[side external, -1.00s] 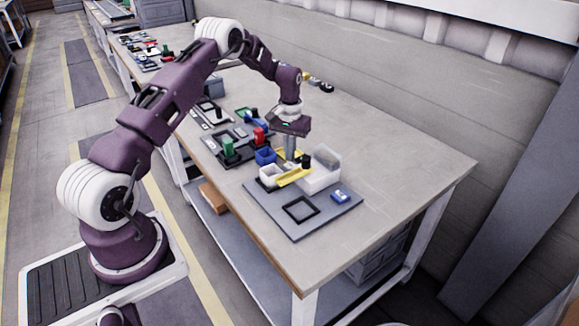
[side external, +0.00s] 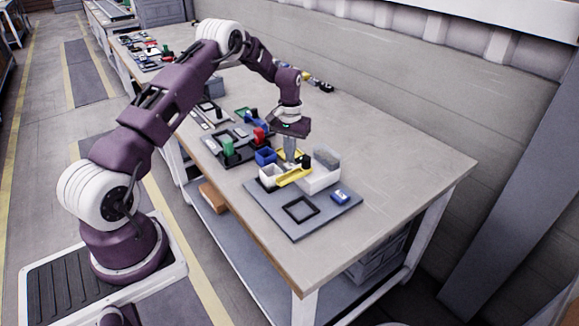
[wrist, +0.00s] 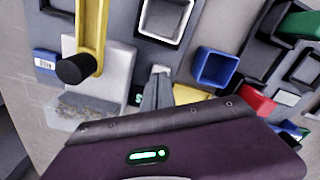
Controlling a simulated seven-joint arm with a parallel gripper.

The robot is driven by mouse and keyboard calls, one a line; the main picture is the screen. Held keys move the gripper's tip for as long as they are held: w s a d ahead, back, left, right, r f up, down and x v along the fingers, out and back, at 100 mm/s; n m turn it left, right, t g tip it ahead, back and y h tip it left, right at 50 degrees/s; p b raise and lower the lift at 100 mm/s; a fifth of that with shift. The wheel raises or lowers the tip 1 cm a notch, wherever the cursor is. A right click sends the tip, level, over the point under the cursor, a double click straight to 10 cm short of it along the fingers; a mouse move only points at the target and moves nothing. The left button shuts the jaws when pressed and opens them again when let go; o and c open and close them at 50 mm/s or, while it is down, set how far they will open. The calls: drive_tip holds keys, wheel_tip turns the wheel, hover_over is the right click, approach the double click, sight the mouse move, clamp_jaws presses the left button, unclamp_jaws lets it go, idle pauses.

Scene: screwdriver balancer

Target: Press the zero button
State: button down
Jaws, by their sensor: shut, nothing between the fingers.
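My gripper (side external: 290,158) is shut and empty, pointing down among the parts at the back of the grey board (side external: 264,212). In the wrist view its fingertips (wrist: 160,72) are between the pale block under the yellow bar and the blue bin. A small lit green mark (wrist: 138,99) shows just left of the fingers, partly hidden by them. I cannot make out the zero button itself; the fingers and gripper body cover that area. I cannot tell whether the fingertips touch anything.
The yellow bar (wrist: 91,25) with a black knob (wrist: 75,69) stands close to the fingers. A blue bin (wrist: 215,66), a white bin (wrist: 147,25) and a clear-walled container (side external: 318,180) are near. A small blue box (side external: 340,196) lies on the board. The table's front right is clear.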

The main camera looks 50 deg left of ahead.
drive_tip(key=shift+f, duration=0.75)
idle(0.5)
drive_tip(key=shift+r, duration=3.55)
wheel_tip(320, 180, up, 6)
drive_tip(key=shift+f, duration=0.1)
